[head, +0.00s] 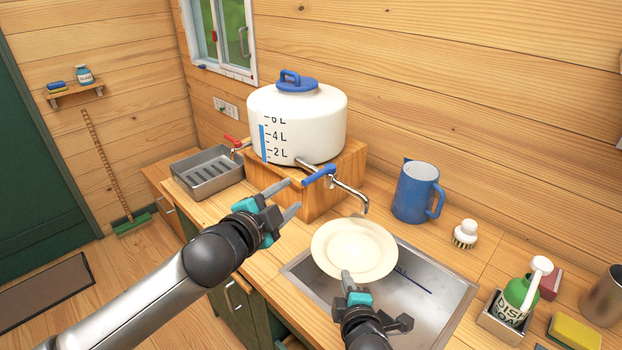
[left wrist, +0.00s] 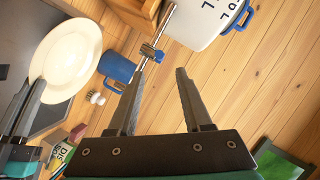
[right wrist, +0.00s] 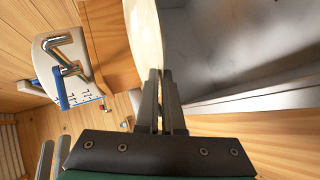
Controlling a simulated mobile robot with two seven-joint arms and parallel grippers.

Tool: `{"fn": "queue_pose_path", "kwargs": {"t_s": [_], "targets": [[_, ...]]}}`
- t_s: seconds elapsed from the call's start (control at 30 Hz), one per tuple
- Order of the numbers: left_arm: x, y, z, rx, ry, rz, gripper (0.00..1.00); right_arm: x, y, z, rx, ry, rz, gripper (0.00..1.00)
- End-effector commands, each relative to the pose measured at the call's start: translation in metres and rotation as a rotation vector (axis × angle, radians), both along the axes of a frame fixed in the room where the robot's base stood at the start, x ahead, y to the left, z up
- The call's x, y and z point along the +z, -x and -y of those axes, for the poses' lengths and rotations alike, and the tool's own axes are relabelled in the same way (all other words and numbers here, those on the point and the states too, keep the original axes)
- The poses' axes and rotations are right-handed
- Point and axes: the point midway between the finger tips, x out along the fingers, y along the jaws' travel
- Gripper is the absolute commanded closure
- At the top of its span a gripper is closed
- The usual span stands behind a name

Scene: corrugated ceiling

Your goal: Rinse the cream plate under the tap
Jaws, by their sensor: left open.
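The cream plate (head: 352,247) is held over the metal sink (head: 442,318), below and beside the mouth of the tap (head: 349,189). My right gripper (head: 347,280) is shut on the plate's near rim; the plate's edge (right wrist: 146,35) shows between its fingers in the right wrist view. The tap has a blue lever (head: 318,177) and comes out of the white water tank (head: 297,125). No water stream is visible. My left gripper (head: 291,195) is open and empty, left of the lever and apart from it. The lever (left wrist: 150,53) is ahead of the left fingers in the left wrist view.
The tank stands on a wooden block. A blue jug (head: 414,192) and a white brush (head: 466,234) stand behind the sink. A soap bottle (head: 521,293) and a yellow sponge (head: 576,331) are at the right. A metal drying tray (head: 208,180) is at the left.

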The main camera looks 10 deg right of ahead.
Motion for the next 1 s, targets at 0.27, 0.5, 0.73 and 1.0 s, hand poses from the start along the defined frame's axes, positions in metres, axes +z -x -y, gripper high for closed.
{"fn": "queue_pose_path", "kwargs": {"t_s": [0.27, 0.5, 0.73, 1.0], "targets": [[-0.007, -0.029, 0.019, 0.000, 0.002, -0.001, 0.50, 0.002, -0.001, 0.000, 0.001, 0.001, 0.005, 1.00], [-0.013, -0.051, 0.034, 0.000, 0.002, -0.001, 0.50, 0.002, -0.001, 0.000, 0.001, 0.001, 0.005, 1.00], [-0.018, -0.071, 0.047, 0.000, 0.002, -0.001, 0.50, 0.002, -0.001, 0.000, 0.001, 0.001, 0.005, 1.00], [-0.022, -0.084, 0.056, 0.000, 0.001, -0.002, 0.50, 0.002, -0.001, 0.000, 0.001, 0.001, 0.005, 1.00]]}}
